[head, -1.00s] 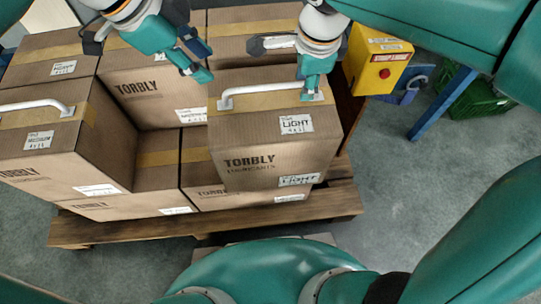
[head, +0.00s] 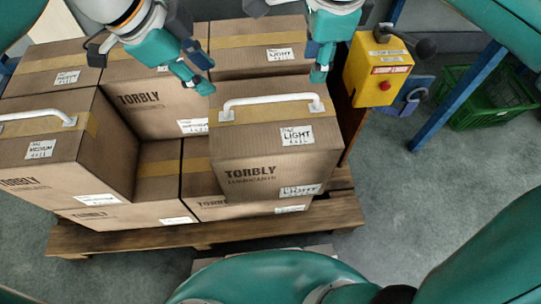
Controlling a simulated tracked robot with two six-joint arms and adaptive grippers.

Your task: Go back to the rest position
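My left gripper (head: 206,80) hangs at the upper middle of the head view, above the cartons and left of the front LIGHT box (head: 270,150). Its fingers show from the side, with no object visible between them. My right gripper (head: 318,65) is at the top, above and behind the right end of that box's white handle (head: 270,103). The handle is fully visible and no finger is on it. The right gripper's fingers are seen nearly edge-on, so their opening is unclear.
Several Torbly cartons stand on a wooden pallet (head: 220,232). A MEDIUM box (head: 60,145) with a white handle is at the left. A yellow control box (head: 378,68) with a red button is right of the pallet. A blue post and green crate (head: 485,98) stand further right.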

